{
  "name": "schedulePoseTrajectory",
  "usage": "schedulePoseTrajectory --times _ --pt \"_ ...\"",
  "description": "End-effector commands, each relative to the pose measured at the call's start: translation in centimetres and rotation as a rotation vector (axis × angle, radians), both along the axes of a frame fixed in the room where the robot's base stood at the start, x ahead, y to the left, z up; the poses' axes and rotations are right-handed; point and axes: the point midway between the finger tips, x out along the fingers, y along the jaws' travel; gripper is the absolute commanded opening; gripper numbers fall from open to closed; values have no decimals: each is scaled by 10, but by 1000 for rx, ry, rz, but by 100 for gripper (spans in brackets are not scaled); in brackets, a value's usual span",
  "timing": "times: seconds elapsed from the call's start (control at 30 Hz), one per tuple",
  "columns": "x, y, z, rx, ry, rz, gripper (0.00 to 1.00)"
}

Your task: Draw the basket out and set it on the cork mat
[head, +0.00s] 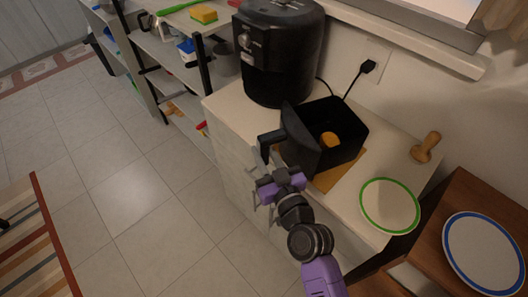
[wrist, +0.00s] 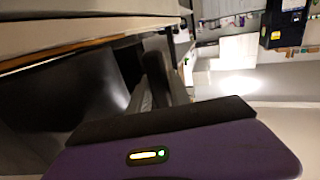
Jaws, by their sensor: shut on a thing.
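The black basket (head: 345,125) is out of the black air fryer (head: 288,60) and stands in front of it to the right. Its handle (head: 270,138) points left. My gripper (head: 272,162) is shut on the handle. A yellow-orange piece (head: 329,140) lies inside the basket. The cork mat (head: 347,172) shows in part beneath the basket's near right side; the rest is hidden. I cannot tell whether the basket touches the mat or hangs just above it. In the wrist view a dark surface fills the left, and the grip itself is unclear.
A green-rimmed plate (head: 390,206) lies right of the mat on the white counter (head: 235,108). A wooden knob-like tool (head: 426,147) stands behind it. A blue-rimmed plate (head: 483,252) lies on a brown surface at right. Shelves with a sponge (head: 203,14) stand left of the counter.

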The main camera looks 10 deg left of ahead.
Motion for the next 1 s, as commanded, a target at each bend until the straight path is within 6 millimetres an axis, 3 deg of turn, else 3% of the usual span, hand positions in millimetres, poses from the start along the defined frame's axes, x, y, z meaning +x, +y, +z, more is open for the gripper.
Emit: schedulePoseTrajectory --times 0.03,0.07,0.17,0.57,1.0 --pt "1 0 2 -1 -6 -1 0" --pt "1 0 2 -1 -6 -1 29" --pt "0 0 2 -1 -4 -1 49" --pt "-5 -3 -2 1 3 0 49" --pt "-58 -35 0 0 -1 -1 49"
